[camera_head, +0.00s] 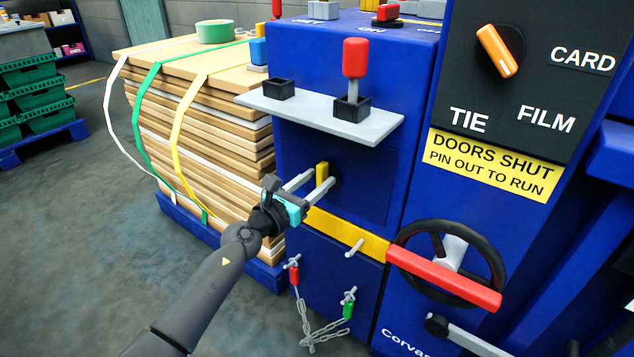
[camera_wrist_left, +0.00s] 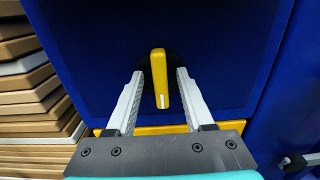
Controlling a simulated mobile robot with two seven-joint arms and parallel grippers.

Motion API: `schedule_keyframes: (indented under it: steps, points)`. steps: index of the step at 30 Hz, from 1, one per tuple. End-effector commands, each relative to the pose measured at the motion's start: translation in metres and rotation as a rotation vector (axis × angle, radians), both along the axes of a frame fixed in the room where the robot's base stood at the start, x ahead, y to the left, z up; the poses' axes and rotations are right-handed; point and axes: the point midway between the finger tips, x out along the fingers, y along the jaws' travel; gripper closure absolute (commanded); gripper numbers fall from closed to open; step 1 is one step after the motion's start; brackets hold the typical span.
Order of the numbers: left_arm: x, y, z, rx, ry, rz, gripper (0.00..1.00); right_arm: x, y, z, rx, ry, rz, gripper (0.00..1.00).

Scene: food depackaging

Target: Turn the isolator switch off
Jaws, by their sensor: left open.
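The isolator switch is a yellow handle (camera_head: 322,173) on a dark round base, set in the blue front of the machine cabinet (camera_head: 345,75). In the left wrist view the handle (camera_wrist_left: 160,78) stands close to upright, with a white mark at its lower end. My left gripper (camera_head: 314,178) is open, with one finger on each side of the handle. In the left wrist view the gripper's fingers (camera_wrist_left: 160,85) show gaps to the handle on both sides. My right gripper is not in view.
Above the switch a grey shelf (camera_head: 320,118) holds a red-topped lever (camera_head: 355,58). Below are a yellow bar with a red end (camera_head: 440,276), a black handwheel (camera_head: 407,238) and hanging chains (camera_head: 310,335). Strapped cardboard (camera_head: 190,130) stands left. An orange selector knob (camera_head: 497,50) is upper right.

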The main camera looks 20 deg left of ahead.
Motion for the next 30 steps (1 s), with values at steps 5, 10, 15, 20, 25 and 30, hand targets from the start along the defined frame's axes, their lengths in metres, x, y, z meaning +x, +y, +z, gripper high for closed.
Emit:
schedule_keyframes:
  steps: [5,10,15,20,25,30]
  points:
    - [0.0051,-0.0022,-0.0001,0.000,0.001,-0.001,0.47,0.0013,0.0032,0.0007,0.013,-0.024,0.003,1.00]
    - [0.0053,-0.0024,0.0001,0.000,0.001,-0.001,0.47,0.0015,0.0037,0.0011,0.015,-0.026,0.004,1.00]
    - [0.0052,-0.0022,0.0001,0.000,0.001,-0.001,0.56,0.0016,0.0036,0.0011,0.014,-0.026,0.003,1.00]
    - [0.0051,-0.0022,0.0000,0.000,0.001,-0.001,0.74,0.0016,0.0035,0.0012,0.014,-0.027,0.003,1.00]
    - [0.0050,-0.0020,0.0000,0.000,0.001,-0.001,0.94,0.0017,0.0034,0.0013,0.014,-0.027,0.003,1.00]
    - [0.0050,-0.0020,-0.0001,0.000,0.001,-0.001,1.00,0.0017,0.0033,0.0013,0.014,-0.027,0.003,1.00]
